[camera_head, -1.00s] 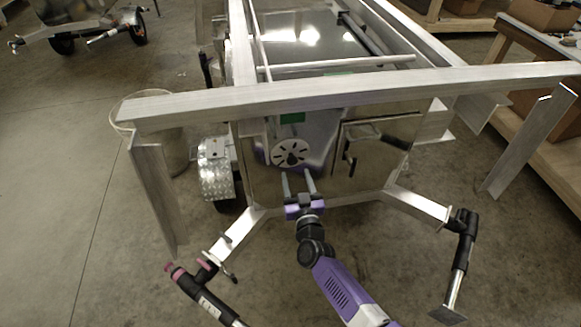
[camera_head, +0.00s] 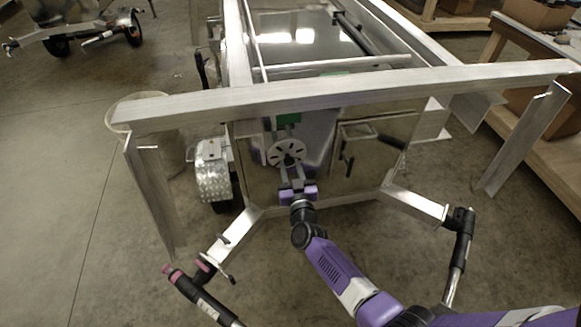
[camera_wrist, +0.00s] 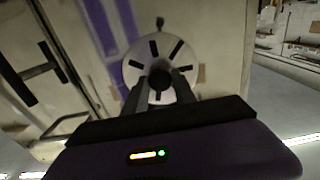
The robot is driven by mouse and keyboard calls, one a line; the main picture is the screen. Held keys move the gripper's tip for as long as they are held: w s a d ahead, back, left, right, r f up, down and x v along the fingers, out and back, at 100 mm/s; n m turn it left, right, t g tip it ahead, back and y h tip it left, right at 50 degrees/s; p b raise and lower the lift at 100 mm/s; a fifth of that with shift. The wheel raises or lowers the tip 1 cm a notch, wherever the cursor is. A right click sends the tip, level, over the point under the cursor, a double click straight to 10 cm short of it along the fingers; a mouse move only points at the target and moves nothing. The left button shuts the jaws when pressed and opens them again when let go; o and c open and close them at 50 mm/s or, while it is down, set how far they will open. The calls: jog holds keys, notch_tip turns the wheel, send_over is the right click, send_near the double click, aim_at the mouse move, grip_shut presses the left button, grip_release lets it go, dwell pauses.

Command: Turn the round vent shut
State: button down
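The round vent (camera_head: 275,157) is a pale disc with dark slots on the trailer's front panel. In the wrist view the vent (camera_wrist: 165,51) faces me, with a dark round hub (camera_wrist: 160,77) at its middle. My gripper (camera_head: 288,160) is at the vent, its two fingers reaching up over the lower part of the disc. In the wrist view my gripper (camera_wrist: 160,82) has its fingers apart, one on each side of the hub. I cannot tell whether they touch it. The fingers hide the lower part of the disc.
A pale metal beam (camera_head: 400,87) crosses above the vent. A panel with a dark handle (camera_head: 391,141) is to its right. The angled trailer frame (camera_head: 415,205) runs below on both sides of my arm. A bucket (camera_head: 176,152) stands at left.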

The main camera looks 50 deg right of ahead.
jog(key=shift+m, duration=0.4)
jog(key=m+b, duration=0.1)
jog(key=m, duration=0.2)
jog(key=shift+a+f+m+b, duration=0.1)
jog(key=shift+m+b, duration=0.25)
jog(key=shift+m, duration=0.05)
jog(key=shift+m+b, duration=0.55)
jog(key=shift+m, duration=1.65)
jog(key=c, duration=1)
grip_release()
jog(key=shift+v, duration=3.85)
